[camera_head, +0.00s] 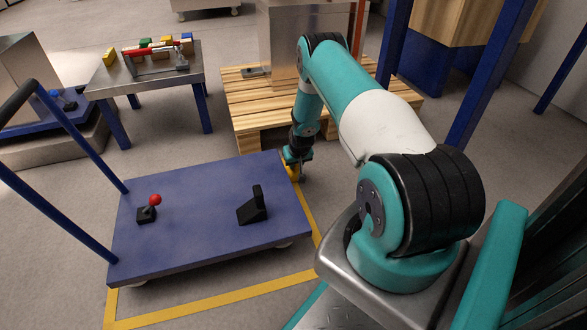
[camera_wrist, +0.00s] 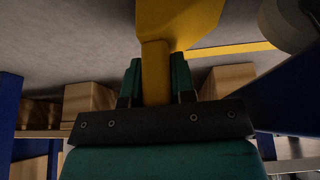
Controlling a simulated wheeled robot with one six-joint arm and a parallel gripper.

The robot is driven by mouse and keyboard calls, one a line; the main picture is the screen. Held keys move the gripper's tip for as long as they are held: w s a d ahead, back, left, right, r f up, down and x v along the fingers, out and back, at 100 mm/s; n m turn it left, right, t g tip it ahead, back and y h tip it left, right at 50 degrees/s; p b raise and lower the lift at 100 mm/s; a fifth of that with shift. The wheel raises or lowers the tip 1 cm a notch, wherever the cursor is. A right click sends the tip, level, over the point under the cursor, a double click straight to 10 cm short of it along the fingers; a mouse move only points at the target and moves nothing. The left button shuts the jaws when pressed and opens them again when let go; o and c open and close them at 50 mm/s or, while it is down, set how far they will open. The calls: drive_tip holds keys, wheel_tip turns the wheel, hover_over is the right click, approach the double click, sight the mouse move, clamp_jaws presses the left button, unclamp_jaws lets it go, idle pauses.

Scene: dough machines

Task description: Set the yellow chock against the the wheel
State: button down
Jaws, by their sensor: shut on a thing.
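The yellow chock (camera_wrist: 180,22) is held by its narrow stem between the two fingers of my gripper (camera_wrist: 156,78). In the head view my gripper (camera_head: 298,158) is low beside the far right corner of the blue cart, and only a little of the yellow chock (camera_head: 292,172) shows below it. A pale round wheel (camera_wrist: 290,22) shows at the top right of the wrist view, with a visible gap between it and the chock. In the head view the cart deck hides the wheel near my gripper.
The blue cart (camera_head: 190,232) carries a red-knobbed lever (camera_head: 153,203) and a black wedge-shaped block (camera_head: 252,208). A yellow line (camera_head: 215,302) is marked on the floor around it. A wooden pallet (camera_head: 245,97) stands close behind my gripper. A table (camera_head: 150,82) with coloured blocks is at the back left.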

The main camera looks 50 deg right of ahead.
drive_tip(key=shift+f, duration=0.5)
drive_tip(key=c, duration=1)
unclamp_jaws()
drive_tip(key=shift+o, duration=0.2)
